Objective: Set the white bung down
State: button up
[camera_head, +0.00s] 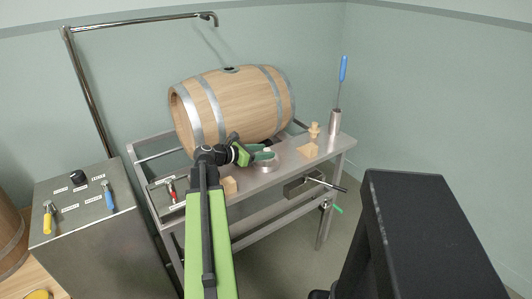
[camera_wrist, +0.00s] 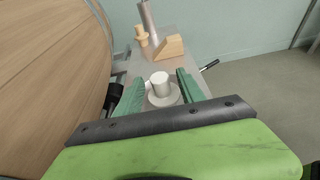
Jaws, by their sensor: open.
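The white bung (camera_wrist: 160,79) stands upright on a small round pale dish (camera_wrist: 164,98) on the steel stand. My gripper (camera_wrist: 159,84) is open. Its two green fingers appear on either side of the bung in the wrist view, with gaps between them and it. In the head view, my gripper (camera_head: 262,156) is over the stand's front, beside the barrel. The dish (camera_head: 268,166) shows just past the fingers, and the bung (camera_head: 267,150) is partly hidden by them.
The wooden barrel (camera_head: 240,101) lies close behind my gripper. A control box (camera_head: 85,230) is at left.

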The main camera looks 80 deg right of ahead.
jog(key=p+v, duration=0.2)
jog(key=v, duration=0.8)
jog(key=shift+w+a+p, duration=0.2)
jog(key=shift+p, duration=0.1)
jog(key=shift+r, duration=0.1)
